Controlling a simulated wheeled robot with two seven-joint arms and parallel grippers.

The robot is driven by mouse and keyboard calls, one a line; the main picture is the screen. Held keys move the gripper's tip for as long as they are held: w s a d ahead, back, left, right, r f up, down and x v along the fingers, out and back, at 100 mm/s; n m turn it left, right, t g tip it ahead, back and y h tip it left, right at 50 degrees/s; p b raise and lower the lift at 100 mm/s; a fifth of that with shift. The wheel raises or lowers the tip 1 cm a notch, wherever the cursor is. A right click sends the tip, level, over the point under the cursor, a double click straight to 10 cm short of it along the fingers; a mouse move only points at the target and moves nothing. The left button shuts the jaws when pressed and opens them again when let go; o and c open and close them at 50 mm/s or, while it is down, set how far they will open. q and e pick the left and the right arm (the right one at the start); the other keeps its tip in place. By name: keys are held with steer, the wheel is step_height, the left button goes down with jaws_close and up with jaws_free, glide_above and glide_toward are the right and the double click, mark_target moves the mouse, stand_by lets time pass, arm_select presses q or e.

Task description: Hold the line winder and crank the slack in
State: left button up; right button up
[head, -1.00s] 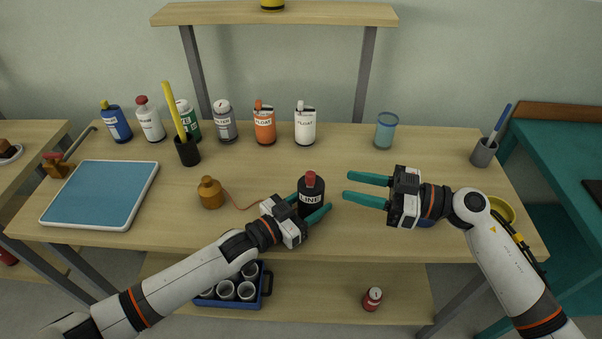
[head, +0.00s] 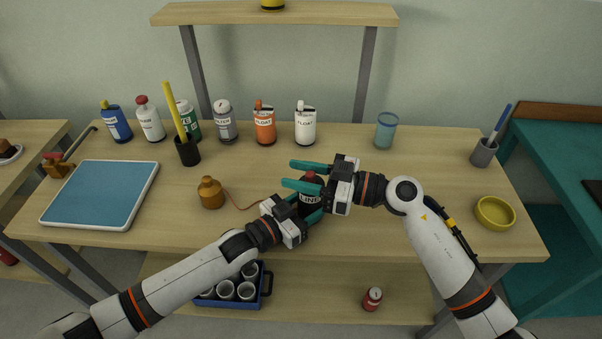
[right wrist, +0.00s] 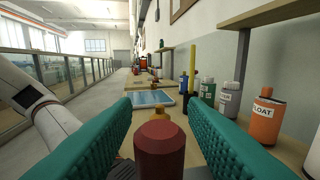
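The line winder (head: 309,198), a dark upright can with a LINE label and a red top, stands on the wooden table. My left gripper (head: 306,207) has its teal fingers on both sides of the winder's body, low down, and looks closed on it. My right gripper (head: 289,173) is open over the winder's top. In the right wrist view the red knob (right wrist: 160,150) lies between its two spread fingers. In the head view these fingers partly hide the winder's top. A thin orange line (head: 240,205) runs from a brown weight-like bottle (head: 210,193) towards the winder.
Several bottles stand along the back, including an orange FLOAT bottle (head: 264,125) and a white one (head: 305,127). A blue tray (head: 101,194) lies at the left. A yellow bowl (head: 495,213) sits at the right. The table between the winder and the back row is clear.

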jaws_close()
steer(key=shift+t, duration=0.5)
steer(key=m+t+h, duration=0.1)
steer(key=m+t, duration=0.1)
steer(key=m+t+h, duration=0.2)
steer(key=t, duration=0.1)
steer(key=w+a+m+t+h, duration=0.1)
steer(key=m+t, duration=0.1)
steer(key=shift+w+r+t+h, duration=0.1)
steer(key=shift+t+h, duration=0.2)
jaws_free()
steer(key=shift+d, duration=0.1)
